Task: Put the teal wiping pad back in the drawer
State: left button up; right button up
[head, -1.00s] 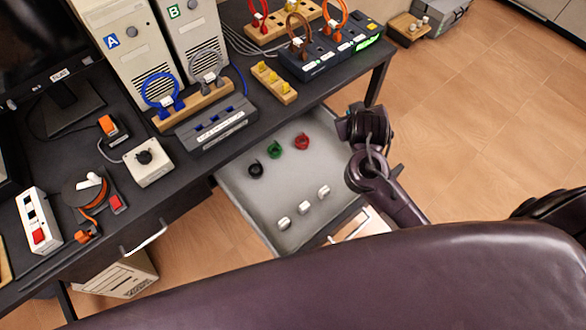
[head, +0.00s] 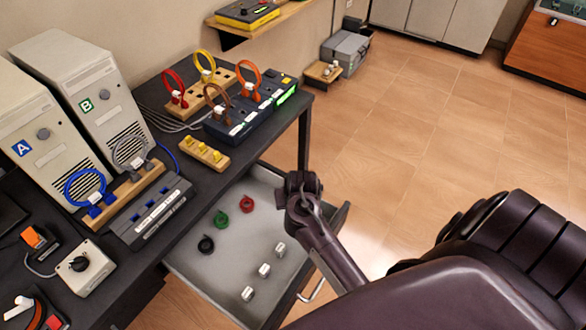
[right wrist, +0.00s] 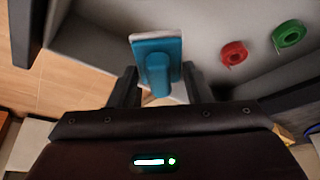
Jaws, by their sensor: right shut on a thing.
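The teal wiping pad (right wrist: 156,66), with a pale edge, is held between the two fingers of my right gripper (right wrist: 155,88) in the right wrist view. The gripper is shut on its teal grip. In the head view my right gripper (head: 303,188) is at the right side of the open grey drawer (head: 225,265), and the pad is hidden there. The drawer floor is behind the pad in the wrist view; I cannot tell the height between them. My left gripper is not in view.
The drawer holds black (head: 206,245), green (head: 221,218) and red (head: 247,204) tape rolls and three white cylinders (head: 264,270). Its middle and right part have bare floor. The dark desk (head: 185,205) overhangs its back, carrying computers, cable racks and a switch box (head: 83,268).

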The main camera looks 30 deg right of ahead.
notch_tip(320, 180, down, 4)
jog(key=shift+f, duration=0.1)
jog(key=shift+f+b, duration=0.3)
jog(key=shift+f, duration=1.95)
jog(key=o, duration=0.9)
jog(key=p+v, duration=0.2)
jog(key=v, duration=1)
